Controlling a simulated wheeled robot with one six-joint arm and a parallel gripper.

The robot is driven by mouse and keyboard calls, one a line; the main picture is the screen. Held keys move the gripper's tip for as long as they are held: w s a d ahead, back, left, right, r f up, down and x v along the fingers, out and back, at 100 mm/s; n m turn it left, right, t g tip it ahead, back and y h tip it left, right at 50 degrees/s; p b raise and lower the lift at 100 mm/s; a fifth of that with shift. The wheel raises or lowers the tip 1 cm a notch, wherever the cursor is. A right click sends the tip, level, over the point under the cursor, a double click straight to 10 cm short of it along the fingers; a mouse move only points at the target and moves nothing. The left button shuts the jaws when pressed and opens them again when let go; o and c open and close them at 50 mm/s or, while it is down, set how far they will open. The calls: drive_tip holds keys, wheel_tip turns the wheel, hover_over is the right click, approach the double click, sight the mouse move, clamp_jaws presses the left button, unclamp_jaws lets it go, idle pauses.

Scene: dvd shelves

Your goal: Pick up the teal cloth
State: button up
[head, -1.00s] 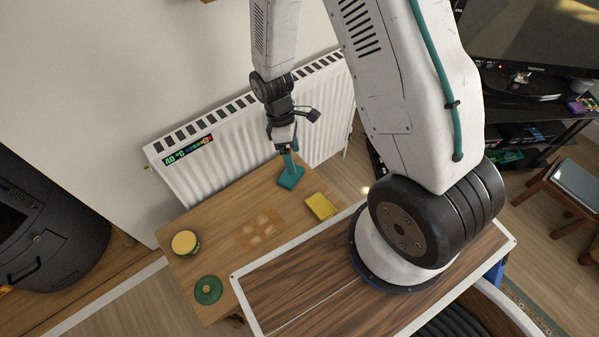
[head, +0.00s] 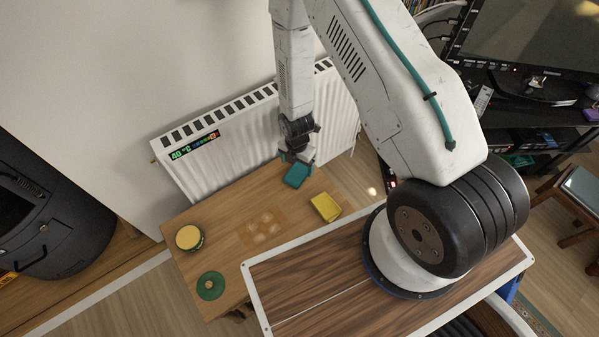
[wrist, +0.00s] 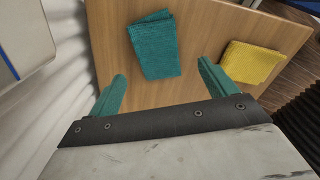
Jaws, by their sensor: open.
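The teal cloth (head: 297,176) is a folded, ribbed rectangle lying flat at the far end of a small wooden table, near the radiator. In the wrist view the teal cloth (wrist: 153,45) lies ahead of my fingers, upper centre and slightly tilted. My gripper (head: 295,157) is just behind the cloth in the head view, its fingers mostly hidden there. In the wrist view my gripper (wrist: 162,68) shows two teal fingers spread wide apart with nothing between them. Whether the fingers touch the table cannot be told.
A folded yellow cloth (head: 325,207) lies to the right on the wooden table (head: 225,225). A round yellow-topped item (head: 188,237) and a green disc (head: 210,286) sit at the left. The white radiator (head: 215,158) stands close behind the table.

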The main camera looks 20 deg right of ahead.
sight(297, 172)
drive_tip(key=f, duration=0.5)
drive_tip(key=shift+w+f, duration=0.2)
drive_tip(key=shift+f, duration=0.1)
drive_tip(key=c, duration=1.1)
drive_tip(key=shift+r, duration=0.1)
drive_tip(key=shift+r, duration=0.4)
drive_tip(key=r, duration=0.2)
drive_tip(key=shift+s+r, duration=0.25)
drive_tip(key=shift+r, duration=0.15)
drive_tip(key=s, duration=0.5)
drive_tip(key=s+r, duration=0.1)
drive_tip(key=s, duration=0.9)
drive_tip(key=shift+s+d+r, duration=0.1)
drive_tip(key=shift+s+r, duration=0.05)
drive_tip(key=shift+s, duration=0.1)
